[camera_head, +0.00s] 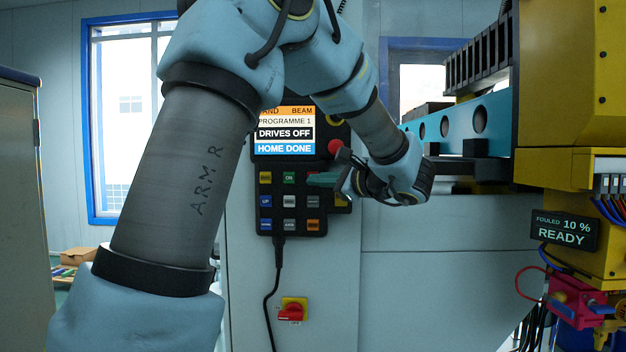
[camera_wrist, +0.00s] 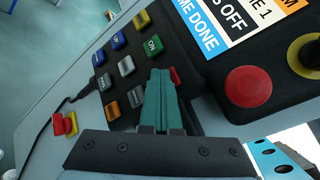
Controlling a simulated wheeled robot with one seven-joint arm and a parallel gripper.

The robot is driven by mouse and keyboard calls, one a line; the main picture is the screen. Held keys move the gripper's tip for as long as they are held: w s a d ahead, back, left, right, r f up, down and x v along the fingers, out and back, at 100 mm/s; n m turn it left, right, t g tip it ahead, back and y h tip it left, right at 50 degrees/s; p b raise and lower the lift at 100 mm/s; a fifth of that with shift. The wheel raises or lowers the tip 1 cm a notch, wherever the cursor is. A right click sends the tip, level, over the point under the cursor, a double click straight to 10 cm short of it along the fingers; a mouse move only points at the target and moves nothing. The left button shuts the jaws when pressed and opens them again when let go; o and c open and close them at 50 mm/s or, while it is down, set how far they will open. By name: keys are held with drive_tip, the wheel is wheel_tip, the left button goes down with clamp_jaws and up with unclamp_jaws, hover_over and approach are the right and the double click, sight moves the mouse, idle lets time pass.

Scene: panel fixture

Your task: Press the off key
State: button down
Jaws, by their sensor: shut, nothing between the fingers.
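The black pendant keypad (camera_head: 271,222) hangs on the grey panel, with rows of coloured keys. The red key (camera_wrist: 175,76), beside the green ON key (camera_wrist: 153,45), sits where an off key would be; its label is not readable. In the head view my gripper (camera_head: 312,180) covers that key's place. In the wrist view my gripper (camera_wrist: 160,74) is shut and empty, its teal fingertips just beside the red key and partly hiding it. I cannot tell whether they touch it. The pendant screen (camera_head: 284,133) reads DRIVES OFF and HOME DONE.
A large red mushroom button (camera_wrist: 248,85) and a yellow-ringed knob (camera_wrist: 305,55) stand out near the keys. A red rotary switch (camera_head: 292,312) on a yellow plate is below. A blue beam (camera_head: 460,124) and yellow machine (camera_head: 565,90) are at right; a READY display (camera_head: 564,231) hangs there.

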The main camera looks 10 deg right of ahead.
drive_tip(key=shift+s, duration=0.15)
drive_tip(key=shift+s+a+b, duration=0.15)
drive_tip(key=shift+s+b, duration=0.25)
drive_tip(key=shift+s, duration=0.25)
drive_tip(key=shift+s+a+b, duration=0.25)
drive_tip(key=shift+s+b, duration=0.25)
drive_tip(key=shift+s, duration=0.75)
drive_tip(key=shift+s+a+b, duration=0.2)
drive_tip(key=shift+s+b, duration=0.25)
drive_tip(key=shift+s, duration=0.8)
